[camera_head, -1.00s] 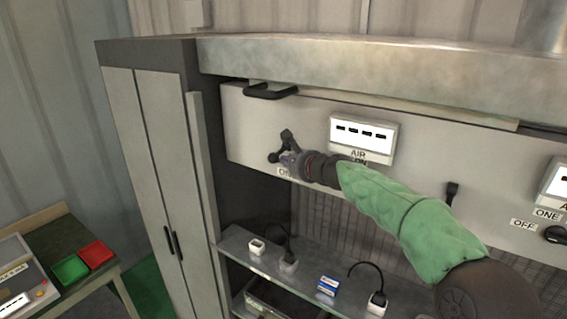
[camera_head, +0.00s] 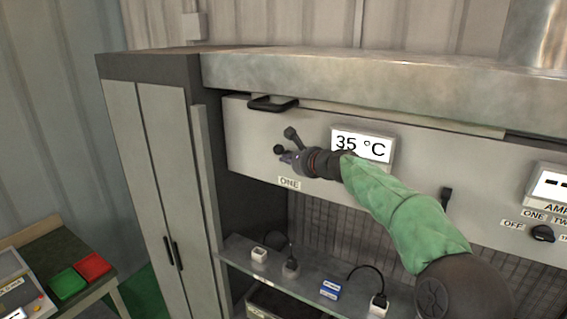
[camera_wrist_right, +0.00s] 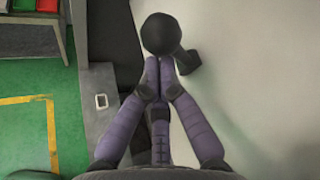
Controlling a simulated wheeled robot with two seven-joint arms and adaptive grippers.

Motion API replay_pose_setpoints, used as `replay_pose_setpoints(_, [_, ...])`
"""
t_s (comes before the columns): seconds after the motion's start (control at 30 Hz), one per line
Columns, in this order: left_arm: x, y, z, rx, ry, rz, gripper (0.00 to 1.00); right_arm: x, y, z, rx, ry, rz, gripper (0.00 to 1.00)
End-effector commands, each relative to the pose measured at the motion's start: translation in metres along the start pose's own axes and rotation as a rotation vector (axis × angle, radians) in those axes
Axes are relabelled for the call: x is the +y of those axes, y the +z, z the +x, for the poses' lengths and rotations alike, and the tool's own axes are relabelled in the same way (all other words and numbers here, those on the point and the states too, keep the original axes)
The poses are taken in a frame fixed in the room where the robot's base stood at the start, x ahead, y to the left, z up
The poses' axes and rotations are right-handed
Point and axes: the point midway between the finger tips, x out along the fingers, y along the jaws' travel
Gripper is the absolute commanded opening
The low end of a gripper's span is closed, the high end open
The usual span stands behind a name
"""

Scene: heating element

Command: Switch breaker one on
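Breaker one is a dark lever with a round knob (camera_head: 290,133) on the grey panel, above the label ONE (camera_head: 289,183). My right gripper (camera_head: 287,157) is at the lever, just below the knob. In the right wrist view the fingertips (camera_wrist_right: 158,62) come together just under the dark ball knob (camera_wrist_right: 160,33), with a dark stub (camera_wrist_right: 188,62) beside it. No part of the lever shows between the fingers; contact is unclear. The display (camera_head: 362,146) reads 35 °C. My left gripper is out of view.
A metal ledge (camera_head: 400,82) overhangs the panel, with a black handle (camera_head: 272,104) at its upper left. A rotary knob (camera_head: 543,233) is at the right. A shelf with plugs (camera_head: 259,255) lies below. A tall cabinet (camera_head: 160,180) stands left.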

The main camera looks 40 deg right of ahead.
Motion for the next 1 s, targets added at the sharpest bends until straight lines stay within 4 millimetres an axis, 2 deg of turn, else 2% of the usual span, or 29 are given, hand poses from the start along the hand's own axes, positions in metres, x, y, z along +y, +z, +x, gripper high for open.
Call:
replay_pose_setpoints(0.73, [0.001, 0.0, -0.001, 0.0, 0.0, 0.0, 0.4, -0.004, 0.0, -0.002, -0.001, -0.002, 0.0, 0.0])
replay_pose_setpoints(0.87, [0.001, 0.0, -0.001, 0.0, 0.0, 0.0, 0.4, -0.005, -0.001, -0.012, 0.0, -0.003, 0.0, 0.0])
replay_pose_setpoints(1.0, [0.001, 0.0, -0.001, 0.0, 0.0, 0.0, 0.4, -0.005, -0.001, -0.034, 0.001, -0.004, 0.0, 0.0])
